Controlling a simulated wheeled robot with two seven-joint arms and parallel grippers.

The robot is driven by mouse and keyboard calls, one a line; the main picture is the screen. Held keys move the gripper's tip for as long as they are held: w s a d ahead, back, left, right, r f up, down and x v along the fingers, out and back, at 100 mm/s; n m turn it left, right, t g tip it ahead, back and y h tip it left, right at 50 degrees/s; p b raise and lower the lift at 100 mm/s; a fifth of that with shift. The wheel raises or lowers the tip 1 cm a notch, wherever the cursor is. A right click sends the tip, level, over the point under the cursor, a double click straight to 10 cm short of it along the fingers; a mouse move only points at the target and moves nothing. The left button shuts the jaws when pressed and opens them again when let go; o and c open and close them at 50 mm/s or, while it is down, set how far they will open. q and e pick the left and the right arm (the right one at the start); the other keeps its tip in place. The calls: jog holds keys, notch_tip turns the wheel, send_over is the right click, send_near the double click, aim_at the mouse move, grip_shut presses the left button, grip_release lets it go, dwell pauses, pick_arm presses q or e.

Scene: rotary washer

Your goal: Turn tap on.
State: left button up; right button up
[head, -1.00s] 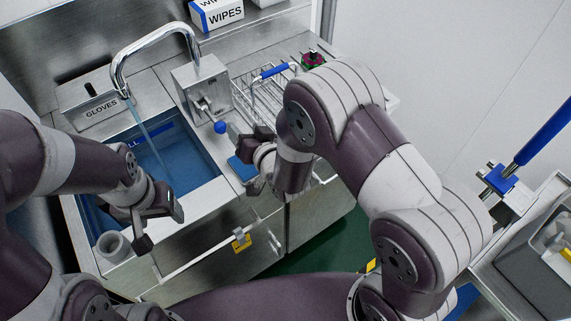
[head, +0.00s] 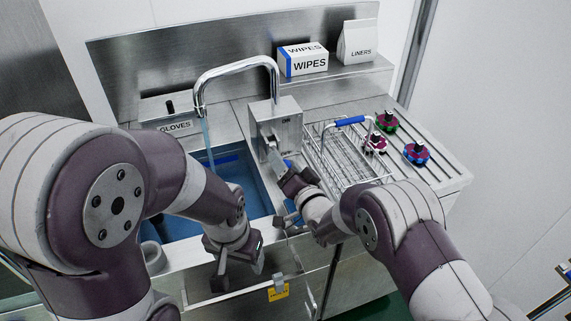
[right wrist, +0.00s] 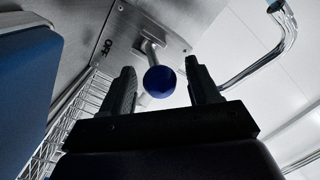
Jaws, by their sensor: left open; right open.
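The curved chrome tap (head: 235,68) rises from a steel box (head: 283,128) beside the sink, with a bluish stream (head: 207,142) below its spout. In the right wrist view, the tap's lever ends in a blue ball (right wrist: 159,82), between the two open fingers of my right gripper (right wrist: 160,72). I cannot tell whether either finger touches it. My left gripper (head: 239,272) is open and empty, low at the front of the sink.
The blue sink basin (head: 245,178) lies left of the box. A wire basket (head: 345,155) with a blue handle stands close on the right. Wipes (head: 303,60) and liners (head: 358,42) stand on the back shelf.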

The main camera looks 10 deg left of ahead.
grip_shut()
jog(key=r+g+p, duration=0.1)
jog(key=p, duration=0.1)
jog(key=r+g+h+p, duration=0.1)
jog(key=r+p, duration=0.1)
jog(key=p, duration=0.1)
jog(key=w+r+h+p, duration=0.1)
jog(key=p, duration=0.1)
jog(key=shift+a+r+g+p, duration=0.2)
jog(key=shift+a+g+p, duration=0.15)
jog(key=shift+g, duration=0.05)
jog(key=shift+w+a+h, duration=0.15)
jog(key=shift+w+h, duration=0.1)
jog(key=shift+h, duration=0.15)
jog(key=shift+w+r, duration=0.1)
jog(key=shift+r, duration=0.15)
grip_release()
